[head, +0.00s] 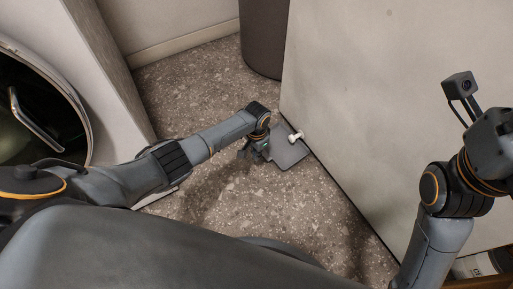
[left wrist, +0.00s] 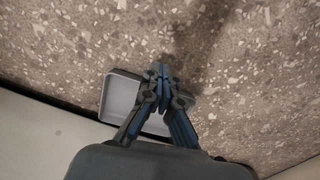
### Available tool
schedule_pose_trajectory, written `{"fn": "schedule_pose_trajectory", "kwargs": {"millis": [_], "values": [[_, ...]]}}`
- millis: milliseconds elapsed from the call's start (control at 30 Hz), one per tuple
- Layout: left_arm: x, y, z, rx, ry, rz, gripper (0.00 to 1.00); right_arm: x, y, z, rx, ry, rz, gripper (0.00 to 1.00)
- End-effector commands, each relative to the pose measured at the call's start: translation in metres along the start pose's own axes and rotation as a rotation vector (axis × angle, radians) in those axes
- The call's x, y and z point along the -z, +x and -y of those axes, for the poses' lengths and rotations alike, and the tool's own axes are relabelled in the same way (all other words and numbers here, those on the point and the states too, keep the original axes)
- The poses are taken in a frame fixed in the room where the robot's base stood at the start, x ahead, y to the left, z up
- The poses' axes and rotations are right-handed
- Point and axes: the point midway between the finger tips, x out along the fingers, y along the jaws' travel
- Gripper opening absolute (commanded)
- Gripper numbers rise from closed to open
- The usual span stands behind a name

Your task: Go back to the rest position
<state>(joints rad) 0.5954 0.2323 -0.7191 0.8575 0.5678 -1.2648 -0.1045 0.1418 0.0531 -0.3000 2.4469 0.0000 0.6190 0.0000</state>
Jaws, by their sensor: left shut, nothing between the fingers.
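My left gripper (head: 250,154) is at the end of my outstretched left arm, low over the speckled floor and close to the pale panel on the right. In the left wrist view its blue-grey fingers (left wrist: 160,72) are shut together with nothing between them. A shallow grey tray-like piece (left wrist: 122,95) lies behind the fingers there. In the head view it shows as a flat grey piece (head: 288,153) just right of the gripper. I cannot tell whether they touch. My right arm stands at the right edge; its fingers are out of the picture.
A round washer door opening (head: 42,110) is at the left. A dark bin (head: 264,38) stands at the back. Speckled floor (head: 185,90) lies open between them.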

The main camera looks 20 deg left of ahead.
Motion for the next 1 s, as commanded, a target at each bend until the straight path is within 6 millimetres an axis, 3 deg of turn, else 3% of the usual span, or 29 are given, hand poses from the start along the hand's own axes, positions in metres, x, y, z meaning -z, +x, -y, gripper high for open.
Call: {"fn": "schedule_pose_trajectory", "kwargs": {"millis": [367,467,567,667,800,900,1000], "values": [[0.001,-0.009,-0.001,-0.001,0.001,-0.006,0.0,-0.002,-0.004,-0.001,-0.007,0.003,0.02,0.54],[0.013,-0.012,-0.012,-0.005,0.016,-0.073,0.0,-0.003,-0.004,-0.001,-0.01,0.003,0.027,0.54],[0.041,-0.025,-0.038,-0.014,0.044,-0.246,0.0,-0.004,-0.005,-0.002,-0.016,0.006,0.043,0.54],[0.081,-0.061,-0.074,-0.032,0.069,-0.516,0.0,-0.006,-0.007,-0.003,-0.024,0.009,0.066,0.54],[0.12,-0.148,-0.117,-0.058,0.071,-0.934,0.0,-0.007,-0.013,-0.004,-0.038,0.013,0.099,0.54],[0.129,-0.222,-0.136,-0.069,0.053,-1.21,0.0,-0.006,-0.017,-0.004,-0.047,0.016,0.12,0.54],[0.121,-0.298,-0.145,-0.07,0.027,-1.465,0.0,-0.006,-0.02,-0.004,-0.055,0.018,0.138,0.54]]}}
